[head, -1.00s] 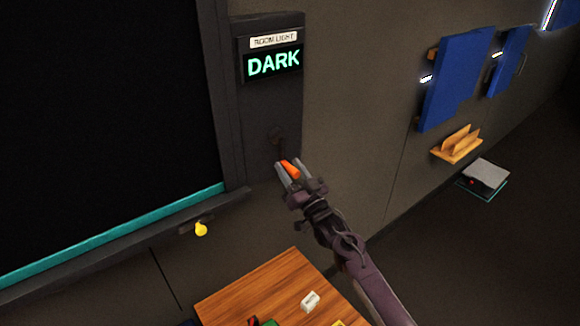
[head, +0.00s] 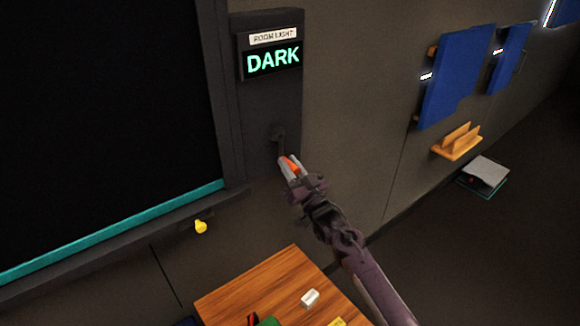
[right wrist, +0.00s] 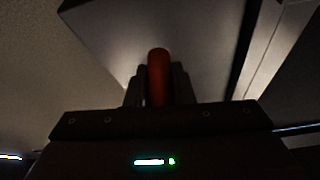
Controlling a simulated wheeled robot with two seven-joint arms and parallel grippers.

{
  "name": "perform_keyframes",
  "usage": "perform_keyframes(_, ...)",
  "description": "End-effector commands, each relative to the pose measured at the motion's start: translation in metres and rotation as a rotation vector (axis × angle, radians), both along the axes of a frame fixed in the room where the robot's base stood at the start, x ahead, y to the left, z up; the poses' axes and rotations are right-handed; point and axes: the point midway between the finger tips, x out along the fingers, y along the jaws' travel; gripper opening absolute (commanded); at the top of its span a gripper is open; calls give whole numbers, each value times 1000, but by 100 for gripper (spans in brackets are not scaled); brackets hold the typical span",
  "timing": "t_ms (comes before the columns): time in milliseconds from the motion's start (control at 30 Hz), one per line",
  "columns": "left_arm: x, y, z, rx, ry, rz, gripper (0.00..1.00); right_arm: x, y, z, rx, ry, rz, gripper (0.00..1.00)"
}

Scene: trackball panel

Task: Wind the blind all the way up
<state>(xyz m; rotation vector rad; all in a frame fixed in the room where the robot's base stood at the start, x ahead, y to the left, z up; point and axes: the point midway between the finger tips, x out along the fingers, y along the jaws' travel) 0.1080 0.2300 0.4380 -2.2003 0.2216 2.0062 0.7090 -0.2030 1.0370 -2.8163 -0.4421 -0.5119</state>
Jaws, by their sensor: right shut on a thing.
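The dark blind (head: 95,100) fills the window at the left of the head view, its teal bottom bar (head: 120,232) just above the sill. A dark panel (head: 262,105) beside the frame carries a ROOM LIGHT display (head: 272,60) reading DARK. Below the display is the crank hub (head: 278,133), with an orange crank handle (head: 293,165) at its lower end. My right gripper (head: 288,163) is shut on the handle. In the right wrist view the handle (right wrist: 158,75) stands between the fingers. My left gripper is not in view.
A yellow knob (head: 201,227) hangs below the sill. A wooden table (head: 250,285) at the bottom holds a white block (head: 310,298) and other small things. Blue panels (head: 458,75) and a wooden rack (head: 457,142) are on the right wall.

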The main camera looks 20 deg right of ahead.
Motion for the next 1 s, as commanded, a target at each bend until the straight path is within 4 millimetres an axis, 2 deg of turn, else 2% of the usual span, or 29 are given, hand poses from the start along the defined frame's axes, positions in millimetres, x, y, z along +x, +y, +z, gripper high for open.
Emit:
perform_keyframes(267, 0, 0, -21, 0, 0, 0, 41, 3, -9, -4, -117, -43, 0, 0)
perform_keyframes(433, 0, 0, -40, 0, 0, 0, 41, 7, -19, -2, -249, -92, 0, 0)
perform_keyframes(1000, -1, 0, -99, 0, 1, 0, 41, 18, -51, 20, -760, -277, -2, 0)
